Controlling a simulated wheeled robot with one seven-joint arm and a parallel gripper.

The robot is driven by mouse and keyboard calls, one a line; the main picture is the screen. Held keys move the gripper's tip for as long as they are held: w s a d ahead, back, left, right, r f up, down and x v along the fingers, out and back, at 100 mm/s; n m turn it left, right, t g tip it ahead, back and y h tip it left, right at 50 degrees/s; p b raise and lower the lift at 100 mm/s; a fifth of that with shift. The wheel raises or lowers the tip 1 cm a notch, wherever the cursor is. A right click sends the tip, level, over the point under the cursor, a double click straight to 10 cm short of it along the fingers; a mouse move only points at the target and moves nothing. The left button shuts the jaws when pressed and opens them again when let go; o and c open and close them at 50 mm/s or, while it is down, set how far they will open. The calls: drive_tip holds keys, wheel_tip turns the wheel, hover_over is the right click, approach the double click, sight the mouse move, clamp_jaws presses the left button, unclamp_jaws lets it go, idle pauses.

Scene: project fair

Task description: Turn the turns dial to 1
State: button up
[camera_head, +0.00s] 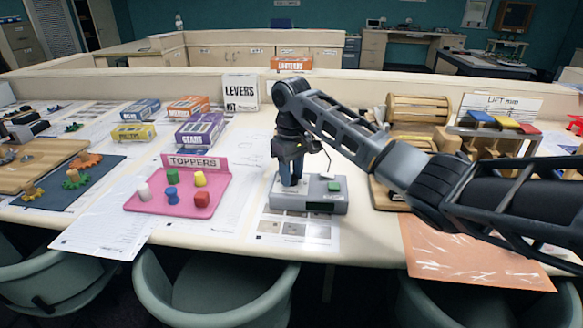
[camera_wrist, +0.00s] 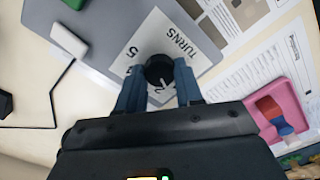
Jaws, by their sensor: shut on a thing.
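The turns dial is a small round black knob (camera_wrist: 159,70) with a pale pointer line, set on a white label plate (camera_wrist: 184,38) reading TURNS. A 5 shows on the plate; other numbers are partly hidden by my gripper. The plate is on a grey box (camera_head: 322,205) with a green button (camera_head: 334,186) on the table. My gripper (camera_wrist: 160,78) points down over the box, its two blue-grey fingers closed on either side of the knob. In the head view my gripper (camera_head: 291,181) hides the dial. The pointer slants towards the gripper's palm; its exact number cannot be read.
A pink toppers tray (camera_head: 150,207) with coloured pegs stands left of the box. Printed sheets (camera_head: 297,232) lie under and around the box. Chairs line the table's front edge.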

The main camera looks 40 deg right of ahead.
sight(292, 177)
drive_tip(key=shift+n+p, duration=0.65)
drive_tip(key=shift+n, duration=0.85)
drive_tip(key=o, duration=1)
drive_tip(key=shift+o, duration=0.2)
drive_tip(key=shift+r, duration=0.1)
wheel_tip(292, 177, up, 8)
drive_tip(key=shift+f, duration=0.2)
